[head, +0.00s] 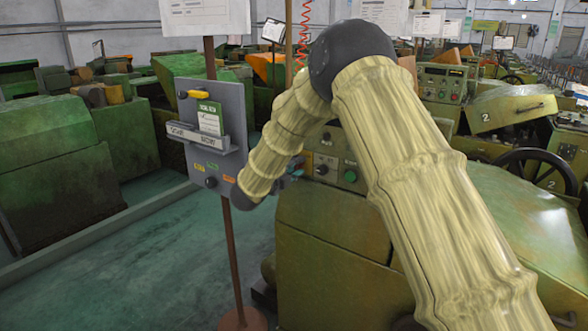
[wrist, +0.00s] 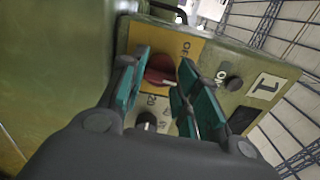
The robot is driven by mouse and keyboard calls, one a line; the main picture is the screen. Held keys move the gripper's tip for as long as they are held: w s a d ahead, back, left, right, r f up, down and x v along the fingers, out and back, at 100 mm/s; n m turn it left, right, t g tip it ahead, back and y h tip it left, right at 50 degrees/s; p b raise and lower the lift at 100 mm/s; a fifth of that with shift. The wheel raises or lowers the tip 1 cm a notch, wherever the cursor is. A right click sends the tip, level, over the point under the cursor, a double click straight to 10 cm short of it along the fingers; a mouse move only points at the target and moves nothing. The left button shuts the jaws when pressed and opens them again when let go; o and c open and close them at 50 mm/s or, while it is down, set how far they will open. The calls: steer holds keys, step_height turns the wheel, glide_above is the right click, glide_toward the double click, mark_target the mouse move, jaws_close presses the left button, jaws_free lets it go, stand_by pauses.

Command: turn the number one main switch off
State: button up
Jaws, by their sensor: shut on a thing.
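The main switch is a red rotary knob (wrist: 160,72) on a yellow plate (wrist: 192,58) in the wrist view. OFF and ON are lettered near it, and a label with the number 1 (wrist: 264,87) is on the same panel. My gripper (wrist: 165,60) has its teal fingers on either side of the knob, shut on it. The fingers partly hide the knob, so its exact setting is unclear. In the head view my gripper (head: 292,172) reaches the machine's control panel (head: 335,150) from the left; my arm hides the knob there.
The panel also carries a green button (head: 350,176) and black knobs. A grey board (head: 215,115) on a brown post stands close left of my wrist. The green machine body (head: 330,235) lies below the panel. Open floor (head: 150,270) is at the left.

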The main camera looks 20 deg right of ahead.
steer(key=shift+f+n+p, duration=0.1)
steer(key=shift+n+p, duration=1)
steer(key=shift+n, duration=3.7)
steer(key=o, duration=1)
steer(key=shift+a, duration=0.1)
steer(key=v, duration=1.2)
steer(key=shift+s, duration=0.15)
